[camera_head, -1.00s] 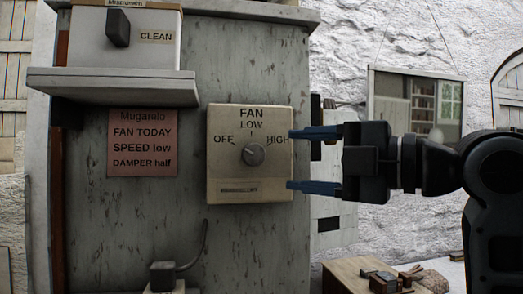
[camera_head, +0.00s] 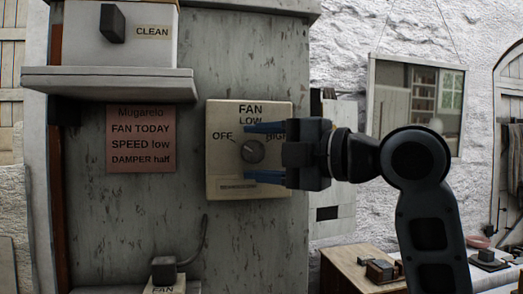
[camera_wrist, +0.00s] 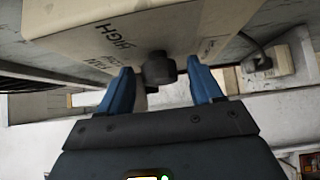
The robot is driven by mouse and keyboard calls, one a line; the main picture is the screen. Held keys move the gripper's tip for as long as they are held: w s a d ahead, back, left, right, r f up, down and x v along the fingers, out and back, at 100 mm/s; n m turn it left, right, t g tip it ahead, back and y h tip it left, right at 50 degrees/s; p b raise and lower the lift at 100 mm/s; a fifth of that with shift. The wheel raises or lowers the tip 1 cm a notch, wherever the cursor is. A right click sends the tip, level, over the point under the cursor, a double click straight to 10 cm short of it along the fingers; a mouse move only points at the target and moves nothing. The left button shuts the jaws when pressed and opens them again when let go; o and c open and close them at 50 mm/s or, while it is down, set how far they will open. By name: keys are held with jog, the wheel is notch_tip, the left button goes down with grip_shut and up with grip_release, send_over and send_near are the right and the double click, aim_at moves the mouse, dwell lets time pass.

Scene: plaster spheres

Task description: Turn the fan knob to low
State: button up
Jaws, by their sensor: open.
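The fan control box (camera_head: 222,184) is cream, mounted on the grey panel, and marked OFF, LOW and HIGH. In the wrist view the dark knob (camera_wrist: 159,68) stands between the two fingertips (camera_wrist: 160,84), with gaps at both sides. The upper finger and jaw partly cover the HIGH label.
A pink note (camera_head: 141,138) left of the box reads FAN TODAY, SPEED low, DAMPER half. A shelf (camera_head: 110,82) with a CLEAN switch box (camera_head: 153,50) juts out at upper left. A small FAN device (camera_head: 163,270) is below. A bench with small blocks stands at lower right.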

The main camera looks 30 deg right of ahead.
jog(key=c, duration=1)
jog(key=shift+f, duration=0.1)
jog(key=shift+c, duration=0.2)
jog(key=shift+b, duration=0.35)
jog(key=m+t+b, duration=0.1)
jog(key=b, duration=0.1)
jog(key=shift+f+y+b, duration=0.3)
jog(key=shift+f, duration=0.05)
jog(key=m+t+b, duration=0.2)
jog(key=b, duration=0.1)
jog(key=shift+a+f+b, duration=0.1)
jog(key=shift+f+b, duration=0.1)
jog(key=shift+b, duration=0.1)
jog(key=m+t+b, duration=0.2)
jog(key=m+b, duration=0.1)
jog(key=m, duration=0.1)
jog(key=shift+a+t+h, duration=0.1)
jog(key=shift+t+h, duration=0.3)
jog(key=shift+w+a+m+t+h+b, duration=0.1)
jog(key=shift+m+t+h+b, duration=0.15)
jog(key=shift+m+t+h, duration=0.6)
jog(key=shift+s+d+m+t+h+b, duration=0.1)
jog(key=shift+m+t+h+b, duration=0.2)
jog(key=shift+m, duration=0.9)
jog(key=shift+w+a+m+t+h+b, duration=0.1)
jog(key=shift+m+t+h+b, duration=0.15)
jog(key=shift+m+t+h, duration=0.55)
jog(key=shift+r+m+g, duration=0.1)
jog(key=shift+m+g, duration=0.15)
jog(key=shift+m, duration=0.3)
